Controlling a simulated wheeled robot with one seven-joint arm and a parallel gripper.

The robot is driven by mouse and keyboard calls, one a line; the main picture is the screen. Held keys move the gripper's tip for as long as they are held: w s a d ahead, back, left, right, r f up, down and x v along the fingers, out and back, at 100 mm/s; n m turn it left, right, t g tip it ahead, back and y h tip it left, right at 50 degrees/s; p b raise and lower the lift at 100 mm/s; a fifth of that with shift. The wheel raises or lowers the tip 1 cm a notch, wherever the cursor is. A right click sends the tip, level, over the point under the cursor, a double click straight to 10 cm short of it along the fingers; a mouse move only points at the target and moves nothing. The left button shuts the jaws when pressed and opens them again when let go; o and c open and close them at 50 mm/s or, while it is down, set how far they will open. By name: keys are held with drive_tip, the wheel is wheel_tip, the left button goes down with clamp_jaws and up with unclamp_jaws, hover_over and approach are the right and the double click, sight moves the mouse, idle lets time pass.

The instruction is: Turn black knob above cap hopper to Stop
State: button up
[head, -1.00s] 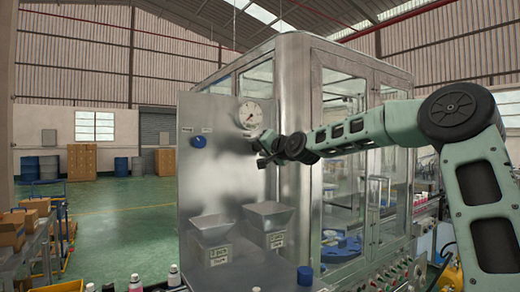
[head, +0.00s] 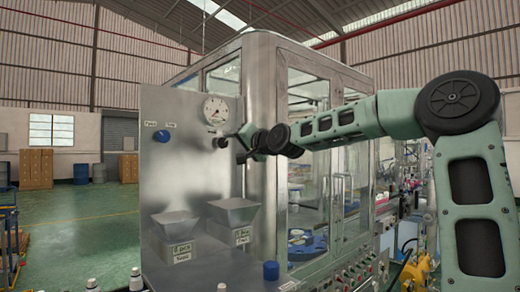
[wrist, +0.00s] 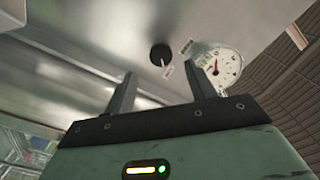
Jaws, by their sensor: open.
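The black knob (head: 222,142) sits on the steel panel below the round gauge, just left of my gripper in the head view. In the wrist view the black knob (wrist: 160,54) shows beyond the gap between my two fingers, with small white labels near it. Its pointer direction is too small to tell. My gripper (head: 241,143) is open and empty, close in front of the panel and apart from the knob. In the wrist view its fingers (wrist: 160,70) stand spread below the knob. Under the knob is the right steel hopper (head: 235,212) with a label.
A blue knob (head: 161,136) and the left hopper (head: 175,226) are on the same panel, to the left. The gauge (head: 215,109) is above the black knob. The glass-doored machine cabinet (head: 330,170) stands right of the panel. Open green floor (head: 80,215) lies left.

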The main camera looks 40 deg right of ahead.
drive_tip(key=s+p, duration=0.8)
drive_tip(key=s, duration=0.2)
drive_tip(key=shift+s+d+p, duration=0.15)
drive_tip(key=shift+s+p, duration=0.2)
drive_tip(key=shift+s, duration=0.05)
idle(0.6)
